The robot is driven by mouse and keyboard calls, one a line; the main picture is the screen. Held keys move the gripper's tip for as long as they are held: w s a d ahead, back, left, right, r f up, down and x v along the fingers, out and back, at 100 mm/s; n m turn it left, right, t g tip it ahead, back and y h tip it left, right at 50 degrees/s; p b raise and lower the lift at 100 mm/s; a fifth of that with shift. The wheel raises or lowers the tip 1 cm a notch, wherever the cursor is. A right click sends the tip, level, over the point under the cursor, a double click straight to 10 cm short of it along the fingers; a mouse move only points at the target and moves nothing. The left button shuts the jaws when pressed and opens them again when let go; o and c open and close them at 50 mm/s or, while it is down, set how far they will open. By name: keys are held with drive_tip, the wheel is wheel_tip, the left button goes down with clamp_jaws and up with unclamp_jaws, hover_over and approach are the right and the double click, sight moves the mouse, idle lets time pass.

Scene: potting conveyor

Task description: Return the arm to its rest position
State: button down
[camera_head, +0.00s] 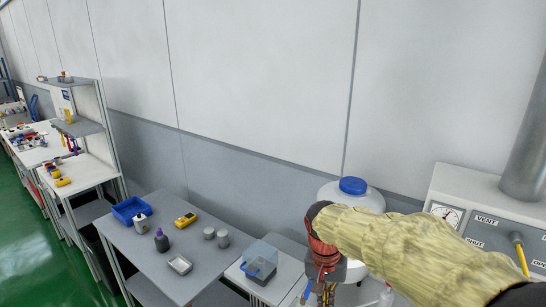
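My arm reaches in from the lower right, wrapped in a pale yellow sleeve. My gripper (317,292) hangs downward at its end, below a red and black wrist. It is in front of a white container with a blue cap (353,186), which it partly covers. The fingertips are small and near the bottom edge, so I cannot tell whether they are open or shut, or whether they hold anything.
Left of my gripper, a small table holds a clear, blue-trimmed box (262,262). A grey table (150,254) bears a blue bin (130,210), a yellow device (186,219) and small containers. A gauge panel (490,222) stands right. The wall is behind; green floor is clear at left.

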drive_tip(key=s+d+r+n+t+b, duration=0.2)
drive_tip(key=s, duration=0.8)
drive_tip(key=s+d+r+n+t+y+b, duration=0.1)
drive_tip(key=s+d+r+n+t+b, duration=0.1)
drive_tip(key=s, duration=0.8)
drive_tip(key=shift+d+r+t, duration=0.45)
drive_tip(key=shift+d+t, duration=0.2)
drive_tip(key=shift+t, duration=0.15)
